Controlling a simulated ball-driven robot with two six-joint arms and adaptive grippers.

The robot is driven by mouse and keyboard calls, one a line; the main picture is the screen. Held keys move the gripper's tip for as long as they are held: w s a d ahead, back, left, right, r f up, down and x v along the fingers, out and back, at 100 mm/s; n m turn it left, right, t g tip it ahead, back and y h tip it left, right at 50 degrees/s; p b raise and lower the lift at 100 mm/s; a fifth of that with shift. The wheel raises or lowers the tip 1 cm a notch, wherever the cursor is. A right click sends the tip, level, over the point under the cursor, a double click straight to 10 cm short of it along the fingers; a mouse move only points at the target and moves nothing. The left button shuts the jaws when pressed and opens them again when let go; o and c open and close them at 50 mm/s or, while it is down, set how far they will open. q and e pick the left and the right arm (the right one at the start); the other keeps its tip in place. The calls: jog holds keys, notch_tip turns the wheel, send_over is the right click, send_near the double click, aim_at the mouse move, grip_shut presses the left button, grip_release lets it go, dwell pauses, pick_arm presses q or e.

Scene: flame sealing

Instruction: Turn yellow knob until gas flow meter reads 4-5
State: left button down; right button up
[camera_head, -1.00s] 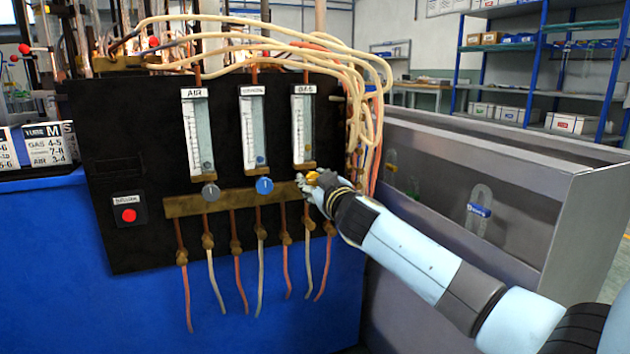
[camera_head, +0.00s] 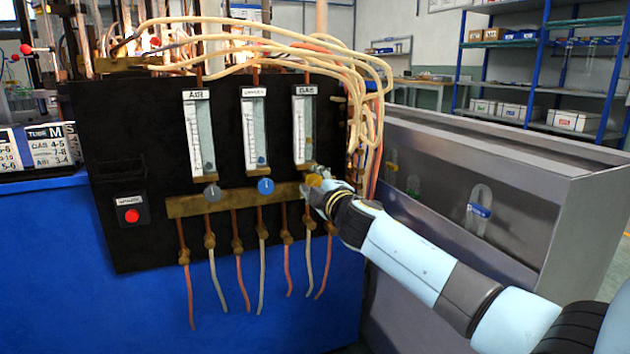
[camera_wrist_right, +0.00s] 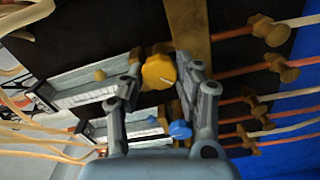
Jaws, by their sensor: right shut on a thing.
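The yellow knob (camera_head: 315,180) sits on the brass bar below the gas flow meter (camera_head: 304,128) at the panel's right. My right gripper (camera_head: 312,189) is shut on the knob. In the right wrist view the yellow knob (camera_wrist_right: 159,71) lies between the two fingertips of my right gripper (camera_wrist_right: 163,76). The gas flow meter (camera_wrist_right: 75,92) also shows there, with a small yellow float (camera_wrist_right: 100,74) in its tube near the knob end. The scale numbers are too small to read. My left gripper is not in view.
The black panel (camera_head: 150,230) also holds the air meter (camera_head: 198,135), a middle meter (camera_head: 254,130), a grey knob (camera_head: 212,193), a blue knob (camera_head: 265,186) and a red button (camera_head: 131,215). Hoses (camera_head: 375,90) hang by the panel's right edge. A settings sign (camera_head: 42,145) stands left.

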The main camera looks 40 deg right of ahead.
jog(key=shift+f+n, duration=0.1)
jog(key=shift+n, duration=0.8)
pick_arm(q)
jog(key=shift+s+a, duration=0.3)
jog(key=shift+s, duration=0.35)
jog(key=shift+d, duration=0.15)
pick_arm(e)
jog(key=shift+f+n, duration=0.1)
jog(key=shift+n, duration=0.2)
jog(key=o, duration=1.1)
jog(key=shift+a, duration=0.1)
jog(key=shift+o, duration=0.2)
jog(key=shift+s, duration=0.1)
jog(key=v, duration=1.2)
